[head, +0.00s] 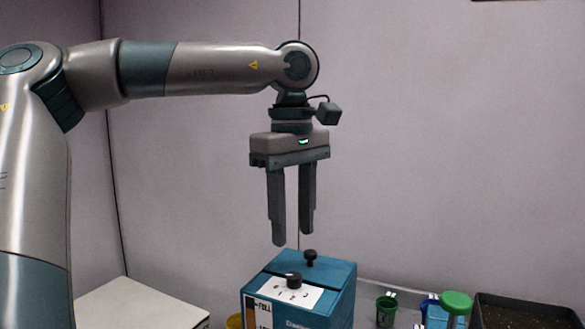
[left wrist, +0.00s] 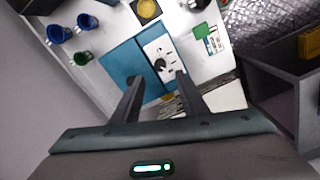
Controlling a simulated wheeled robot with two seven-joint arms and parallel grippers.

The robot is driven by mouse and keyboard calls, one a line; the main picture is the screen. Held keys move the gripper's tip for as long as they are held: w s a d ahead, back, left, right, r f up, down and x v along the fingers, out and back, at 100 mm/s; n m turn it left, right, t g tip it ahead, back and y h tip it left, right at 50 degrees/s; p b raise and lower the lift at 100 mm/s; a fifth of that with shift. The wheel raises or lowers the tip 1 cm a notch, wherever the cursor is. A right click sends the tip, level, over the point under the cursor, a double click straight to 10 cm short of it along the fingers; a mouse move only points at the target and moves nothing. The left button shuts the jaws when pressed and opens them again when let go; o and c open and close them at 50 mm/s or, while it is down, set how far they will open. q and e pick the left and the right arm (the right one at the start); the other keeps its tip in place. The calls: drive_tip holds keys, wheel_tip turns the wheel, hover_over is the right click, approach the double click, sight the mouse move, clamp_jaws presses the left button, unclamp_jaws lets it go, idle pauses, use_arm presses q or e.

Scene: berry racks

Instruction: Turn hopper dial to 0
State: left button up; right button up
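The hopper (head: 330,290) is a blue box at the lower middle of the head view, and its blue top also shows in the left wrist view (left wrist: 122,62). A black dial (head: 294,280) sits on a white numbered plate on its top; the dial also shows in the left wrist view (left wrist: 160,65). Which number it points to is too small to tell. A second black knob (head: 310,257) stands behind the dial. My left gripper (head: 293,238) points down above the hopper, open and empty, apart from the dial. My right gripper is not in view.
A green cup (head: 387,310), a green-lidded container (head: 456,304) and a dark tray (head: 530,312) stand right of the hopper. A pale surface (head: 145,305) lies to its left. A plain wall is behind. The air around my left gripper is clear.

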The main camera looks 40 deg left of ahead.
use_arm(q)
wheel_tip(320, 180, up, 9)
idle(0.3)
drive_tip(key=shift+s+d, duration=0.1)
drive_tip(key=shift+s, duration=0.05)
idle(0.6)
